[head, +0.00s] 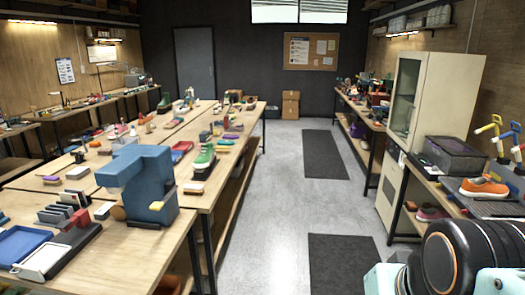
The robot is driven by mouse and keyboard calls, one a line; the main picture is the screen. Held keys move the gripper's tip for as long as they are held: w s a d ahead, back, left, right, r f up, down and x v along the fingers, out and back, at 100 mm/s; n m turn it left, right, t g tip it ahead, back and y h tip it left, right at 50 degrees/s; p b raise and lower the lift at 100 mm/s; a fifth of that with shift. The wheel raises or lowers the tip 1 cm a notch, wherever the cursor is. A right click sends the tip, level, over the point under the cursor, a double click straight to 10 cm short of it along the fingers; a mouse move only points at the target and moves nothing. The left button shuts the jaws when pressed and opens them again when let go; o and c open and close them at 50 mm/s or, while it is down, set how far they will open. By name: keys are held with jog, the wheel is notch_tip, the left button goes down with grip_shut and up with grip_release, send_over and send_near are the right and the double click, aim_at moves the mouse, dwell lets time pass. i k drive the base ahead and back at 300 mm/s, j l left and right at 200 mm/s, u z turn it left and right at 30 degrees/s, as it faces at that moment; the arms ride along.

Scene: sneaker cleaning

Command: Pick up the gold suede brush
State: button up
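I cannot single out the gold suede brush for certain. A small yellow-tan block, perhaps a brush (193,188), lies on the long wooden table at left, in front of a green sneaker (204,158). My gripper is not in view; only a dark, rounded part of my arm with an orange ring shows at the lower right.
A blue machine (138,180) stands on the near wooden table (140,262), beside a blue tray (22,246). An aisle of grey floor (270,205) with dark mats runs down the middle. A cream cabinet (440,100) and a bench with an orange sneaker (484,187) stand right.

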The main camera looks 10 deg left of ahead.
aim_at(219, 150)
jog(key=i+j+u, duration=0.1)
jog(key=i+u, duration=0.2)
jog(key=i, duration=2.95)
jog(key=i+u, duration=0.15)
jog(key=i, duration=0.35)
jog(key=i+l+u, duration=0.2)
jog(key=i, duration=0.3)
jog(key=i+l+u, duration=0.15)
jog(key=i, duration=0.35)
jog(key=i+l+u, duration=0.2)
jog(key=i, duration=0.3)
jog(key=j+u, duration=0.25)
jog(key=l, duration=0.1)
